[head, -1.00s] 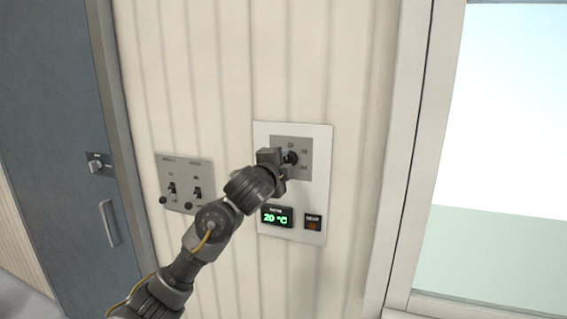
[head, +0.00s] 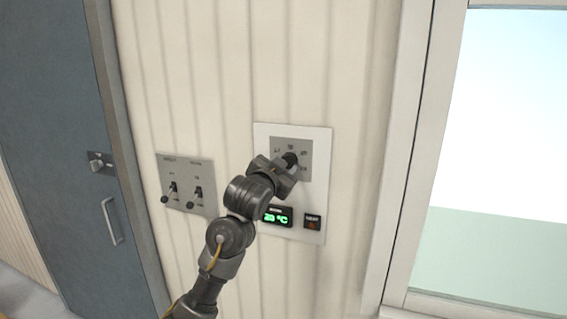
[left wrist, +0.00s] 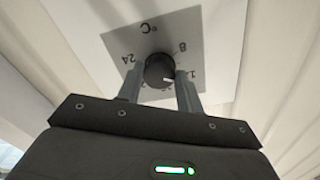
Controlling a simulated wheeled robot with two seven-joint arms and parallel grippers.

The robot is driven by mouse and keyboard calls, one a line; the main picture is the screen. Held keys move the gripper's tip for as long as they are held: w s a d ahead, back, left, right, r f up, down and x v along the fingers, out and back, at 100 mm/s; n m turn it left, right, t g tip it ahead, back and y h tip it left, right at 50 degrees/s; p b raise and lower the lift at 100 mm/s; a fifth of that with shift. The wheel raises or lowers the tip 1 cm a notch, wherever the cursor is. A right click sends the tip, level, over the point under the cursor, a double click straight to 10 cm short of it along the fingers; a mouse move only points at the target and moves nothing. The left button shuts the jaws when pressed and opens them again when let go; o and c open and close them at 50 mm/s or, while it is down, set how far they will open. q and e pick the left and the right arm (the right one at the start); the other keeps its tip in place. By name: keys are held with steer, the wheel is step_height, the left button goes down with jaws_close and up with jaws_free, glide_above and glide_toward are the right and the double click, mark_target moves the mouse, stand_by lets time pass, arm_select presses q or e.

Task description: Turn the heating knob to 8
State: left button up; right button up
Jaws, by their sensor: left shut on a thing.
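The heating knob (head: 291,158) is a dark round knob on a grey square dial plate (head: 306,146), set in the upper part of a white wall panel. My left gripper (head: 288,166) is shut on the knob, coming from the lower left and hiding part of the dial. In the left wrist view, the two fingers (left wrist: 160,82) stand on either side of the black knob (left wrist: 158,68). Numbers including 8 and 24 and a °C sign show around it. A small white mark on the knob points to the lower right, not at the 8. My right gripper is not in view.
A grey plate with two switches (head: 186,184) is to the left. A blue-grey door (head: 70,120) and a window (head: 505,130) flank the wall.

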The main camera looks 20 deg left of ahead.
arm_select(q)
steer(key=n+p, duration=0.1)
steer(key=n, duration=0.4)
steer(key=n+p, duration=0.2)
steer(key=n, duration=0.4)
steer(key=shift+d+f, duration=0.1)
steer(key=shift+d, duration=0.1)
steer(key=shift+n, duration=0.4)
steer(key=o, duration=1)
steer(key=s+a+b, duration=0.1)
steer(key=s+b, duration=0.1)
steer(key=s, duration=0.9)
